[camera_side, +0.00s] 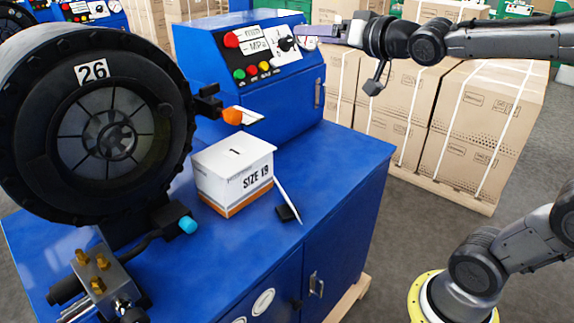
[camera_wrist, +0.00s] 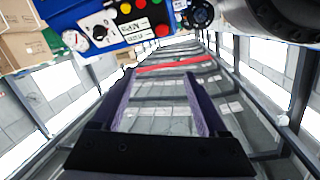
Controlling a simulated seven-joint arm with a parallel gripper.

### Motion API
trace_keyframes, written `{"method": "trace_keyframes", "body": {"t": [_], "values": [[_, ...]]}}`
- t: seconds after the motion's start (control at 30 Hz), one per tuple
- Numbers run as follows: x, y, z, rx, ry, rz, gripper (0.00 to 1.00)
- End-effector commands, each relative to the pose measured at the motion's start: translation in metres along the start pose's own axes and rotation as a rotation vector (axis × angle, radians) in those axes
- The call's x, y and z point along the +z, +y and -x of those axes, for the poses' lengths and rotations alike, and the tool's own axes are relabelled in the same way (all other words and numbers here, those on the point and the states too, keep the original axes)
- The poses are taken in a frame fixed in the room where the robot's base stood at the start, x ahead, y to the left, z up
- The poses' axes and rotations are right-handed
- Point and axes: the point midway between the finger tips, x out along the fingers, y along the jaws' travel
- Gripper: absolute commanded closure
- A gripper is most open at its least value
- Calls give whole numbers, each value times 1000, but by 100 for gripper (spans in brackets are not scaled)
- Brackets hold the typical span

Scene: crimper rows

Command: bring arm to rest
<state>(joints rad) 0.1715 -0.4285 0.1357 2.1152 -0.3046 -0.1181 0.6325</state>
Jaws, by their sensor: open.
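My gripper (camera_side: 312,36) is at the top of the side view, its purple fingers pointing left beside the control panel (camera_side: 268,52) of the blue crimper. The panel carries a black rotary knob (camera_side: 286,44), and the fingers are close to its right. In the side view I cannot tell whether they touch the panel. In the wrist view my gripper (camera_wrist: 160,88) has its two fingers spread, with nothing between them. The panel (camera_wrist: 105,25) shows there upside down at the upper left, with the knob (camera_wrist: 98,30) left of the fingers.
On the blue bench (camera_side: 345,165) stand a white box marked SIZE 19 (camera_side: 233,175) and the black crimper head numbered 26 (camera_side: 95,125). A white pen-like stick (camera_side: 287,199) leans from a small black base. Strapped cartons (camera_side: 480,125) stand behind. Grey floor is open at right.

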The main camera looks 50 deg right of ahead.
Motion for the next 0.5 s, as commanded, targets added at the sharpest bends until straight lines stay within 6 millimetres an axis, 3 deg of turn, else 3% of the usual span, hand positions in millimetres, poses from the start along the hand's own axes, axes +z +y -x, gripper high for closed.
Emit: {"method": "trace_keyframes", "body": {"t": [0.03, 0.3, 0.4, 0.5], "values": [[18, -5, 26, 7, -59, 24, 24], [150, 21, 140, 60, -523, 204, 24], [192, 36, 172, 66, -700, 267, 24], [221, 46, 195, 64, -849, 317, 24]]}}
